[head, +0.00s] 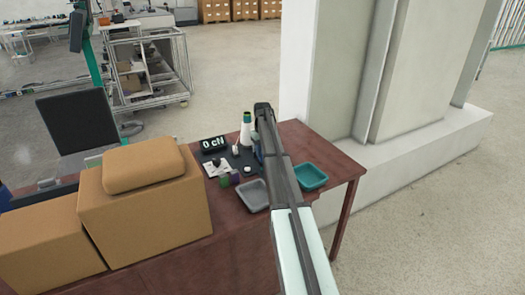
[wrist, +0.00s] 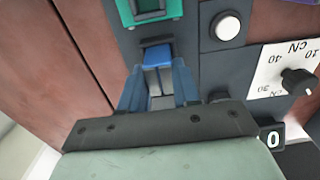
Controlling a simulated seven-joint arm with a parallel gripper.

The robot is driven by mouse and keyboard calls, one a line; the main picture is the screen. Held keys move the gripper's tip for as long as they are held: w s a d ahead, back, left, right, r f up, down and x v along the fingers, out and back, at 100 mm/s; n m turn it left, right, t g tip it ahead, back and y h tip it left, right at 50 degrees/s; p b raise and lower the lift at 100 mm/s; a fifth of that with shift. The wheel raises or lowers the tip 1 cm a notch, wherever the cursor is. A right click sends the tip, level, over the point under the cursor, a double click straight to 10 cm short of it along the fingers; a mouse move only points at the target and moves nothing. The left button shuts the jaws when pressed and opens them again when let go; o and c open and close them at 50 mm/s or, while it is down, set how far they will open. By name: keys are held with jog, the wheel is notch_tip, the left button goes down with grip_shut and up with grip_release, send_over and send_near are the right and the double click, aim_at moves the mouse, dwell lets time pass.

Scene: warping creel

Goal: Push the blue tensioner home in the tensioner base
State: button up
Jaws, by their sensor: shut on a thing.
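The blue tensioner (wrist: 157,56) shows in the wrist view as a small block between the tips of my gripper (wrist: 157,72), whose blue-grey fingers are shut on it. A dark edge lies just beyond the tensioner, on the dark grey plate (wrist: 205,72) that I take for the tensioner base. I cannot tell how deep the tensioner sits or whether a gap remains. In the head view my arm covers most of this spot, and the tensioner cannot be made out.
A teal-green part (wrist: 152,10), a white round button (wrist: 228,26) and a dial knob (wrist: 298,82) are close by. On the table (head: 335,160), a yarn cone (head: 246,132), a display reading 0 cN (head: 213,143), a grey tray (head: 254,194) and a teal tray (head: 311,177) surround my arm.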

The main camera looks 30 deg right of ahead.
jog(key=shift+f, duration=0.15)
dwell(0.4)
jog(key=o, duration=1.1)
jog(key=shift+o, duration=0.5)
jog(key=shift+o, duration=0.8)
jog(key=shift+r, duration=3.5)
notch_tip(320, 180, up, 14)
